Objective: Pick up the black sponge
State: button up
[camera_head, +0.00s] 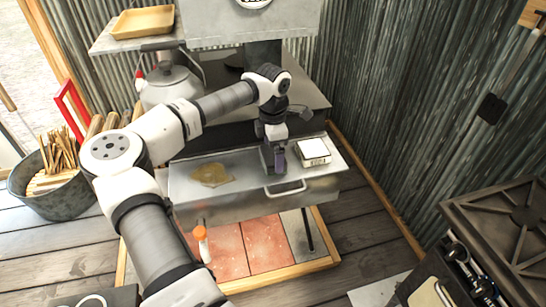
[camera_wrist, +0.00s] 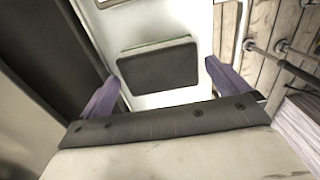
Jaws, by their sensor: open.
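The black sponge (camera_wrist: 158,68) shows in the wrist view as a dark rectangular block with a thin pale greenish edge. It lies on a light metal surface, between and beyond my two purple fingertips. My gripper (camera_wrist: 161,76) is open, with a finger to either side of the sponge in the picture and a visible gap on each side. In the head view my gripper (camera_head: 277,166) points down over the metal ledge (camera_head: 235,190), close to its front handle. I cannot make out the sponge in the head view; my gripper seems to hide it.
A small white-topped box (camera_head: 313,152) sits just right of my gripper. A flat yellowish-brown piece (camera_head: 212,175) lies on the ledge to the left. The handle (camera_head: 286,188) projects in front. A kettle (camera_head: 172,88) stands behind my arm, and a corrugated wall (camera_head: 400,110) rises at right.

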aim_at(273, 154)
jog(key=shift+f, duration=0.2)
jog(key=c, duration=0.8)
notch_tip(273, 154, up, 20)
jog(key=shift+b, duration=0.4)
